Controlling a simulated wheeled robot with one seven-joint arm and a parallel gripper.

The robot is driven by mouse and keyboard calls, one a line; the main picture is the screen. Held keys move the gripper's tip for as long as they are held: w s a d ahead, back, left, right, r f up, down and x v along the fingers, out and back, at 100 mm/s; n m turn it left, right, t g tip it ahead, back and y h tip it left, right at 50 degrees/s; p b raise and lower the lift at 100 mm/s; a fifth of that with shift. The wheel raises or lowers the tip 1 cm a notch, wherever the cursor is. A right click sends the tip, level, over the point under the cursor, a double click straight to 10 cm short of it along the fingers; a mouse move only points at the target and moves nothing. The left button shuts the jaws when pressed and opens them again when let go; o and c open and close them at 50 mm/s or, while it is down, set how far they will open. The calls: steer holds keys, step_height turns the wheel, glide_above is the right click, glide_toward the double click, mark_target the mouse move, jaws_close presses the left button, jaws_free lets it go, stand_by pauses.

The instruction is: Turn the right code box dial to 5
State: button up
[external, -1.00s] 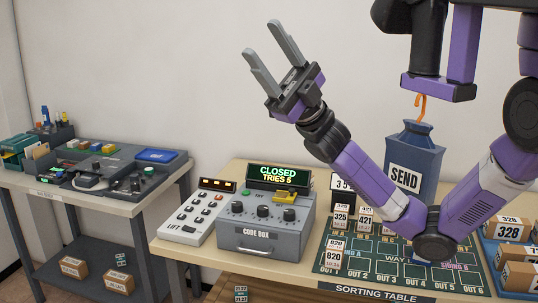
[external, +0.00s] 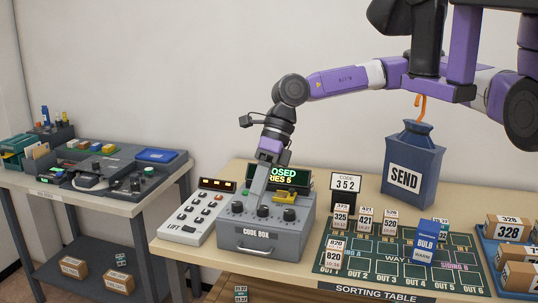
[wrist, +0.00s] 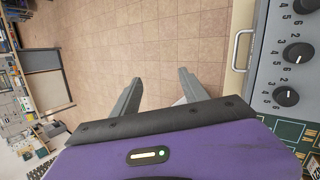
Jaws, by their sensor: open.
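The grey code box (external: 262,238) stands on the table with three black dials on its sloped face. The right dial (external: 289,214) is clear of my gripper; it also shows in the wrist view (wrist: 286,96), low at the right edge, its pointed number too small to read surely. The middle dial (external: 263,211) and left dial (external: 237,207) sit beside it. My gripper (external: 252,199) points down and appears in front of the box's left part in the external view. In the wrist view its fingers (wrist: 158,80) are apart and empty, with floor between them.
A display (external: 282,177) reading CLOSED, TRIES 5 is partly hidden by my gripper. A code sign (external: 346,185) shows 352. The lift keypad (external: 197,212) stands left of the box. A yellow part (external: 285,197) sits on its top. The sorting mat (external: 330,262) lies right.

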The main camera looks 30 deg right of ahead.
mark_target(289, 211)
steer(key=w+d+f+t+h, duration=0.1)
steer(key=w+d, duration=0.2)
steer(key=d, duration=0.1)
steer(key=w+d+f+m+t+h, duration=0.1)
steer(key=w+d+h, duration=0.1)
steer(key=d, duration=0.3)
steer(key=w+d+f+h, duration=0.2)
steer(key=w+d, duration=0.3)
steer(key=shift+t, duration=0.4)
steer(key=shift+d+f+h, duration=0.1)
steer(key=shift+d+h, duration=0.3)
steer(key=shift+d+f+m, duration=0.1)
steer(key=shift+f+m, duration=0.1)
steer(key=shift+m, duration=0.1)
step_height(289, 211, down, 7)
steer(key=shift+f+p, duration=0.15)
steer(key=shift+p, duration=0.8)
jaws_close()
